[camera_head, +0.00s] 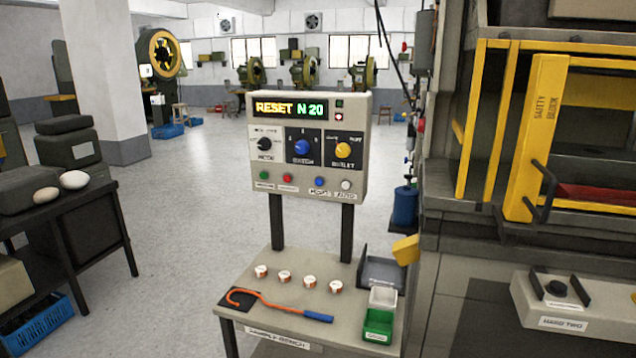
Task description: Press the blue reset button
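The blue button (320,182) is a small round button in the bottom row of the grey control panel (262,112). To its left in that row are a green button (264,175) and a red button (288,178); to its right is a white button (346,185). Labels sit under the buttons, too small to read surely. A larger blue knob (302,147) is above the row. Neither of my grippers shows in the head view.
Below the panel, a bench (270,262) holds several small copper-and-white coils (284,276), an orange hook tool with a blue handle (275,303), and a green bin (378,324). A press with a yellow safety block (545,115) stands right.

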